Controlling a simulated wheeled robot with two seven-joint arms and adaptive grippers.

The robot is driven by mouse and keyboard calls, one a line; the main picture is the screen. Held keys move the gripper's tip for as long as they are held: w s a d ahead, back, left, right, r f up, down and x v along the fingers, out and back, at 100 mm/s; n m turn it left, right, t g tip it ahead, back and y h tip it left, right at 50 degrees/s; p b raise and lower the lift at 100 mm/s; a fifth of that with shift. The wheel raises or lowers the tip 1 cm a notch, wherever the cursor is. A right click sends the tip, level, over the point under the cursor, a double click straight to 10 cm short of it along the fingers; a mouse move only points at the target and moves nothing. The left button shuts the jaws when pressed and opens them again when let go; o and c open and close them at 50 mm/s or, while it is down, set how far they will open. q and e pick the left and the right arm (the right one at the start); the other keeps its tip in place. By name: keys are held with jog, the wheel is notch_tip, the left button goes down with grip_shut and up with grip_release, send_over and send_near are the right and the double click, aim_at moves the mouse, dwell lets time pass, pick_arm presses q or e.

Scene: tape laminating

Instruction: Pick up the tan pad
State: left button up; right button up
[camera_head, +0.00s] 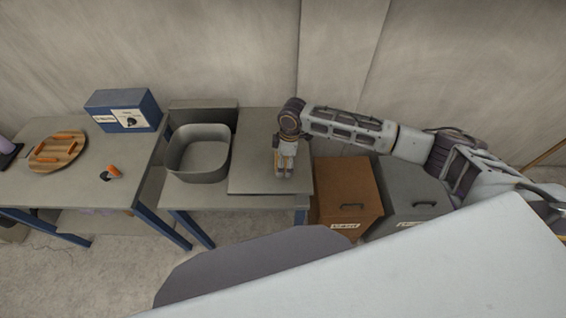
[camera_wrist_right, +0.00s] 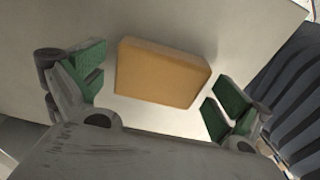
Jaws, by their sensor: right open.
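The tan pad (camera_wrist_right: 163,73) is a rounded rectangular block lying on a pale surface in the right wrist view. My right gripper (camera_wrist_right: 158,92) is open, with green-padded fingers on either side of the pad and gaps between. It holds nothing. In the head view my right gripper (camera_head: 284,172) points down over the grey board on the middle table, and the pad is hidden there. My left gripper is not in view.
A grey bin (camera_head: 198,155) stands left of the board (camera_head: 262,130). An orange-brown box (camera_head: 347,190) and a grey box (camera_head: 412,190) stand to the right. A blue control box (camera_head: 123,110), a wooden disc (camera_head: 57,150) and an orange-handled item (camera_head: 112,172) are on the left table.

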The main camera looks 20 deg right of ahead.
jog(key=c, duration=0.9)
jog(key=shift+r, duration=5.05)
jog(key=shift+o, duration=1)
jog(key=shift+c, duration=0.9)
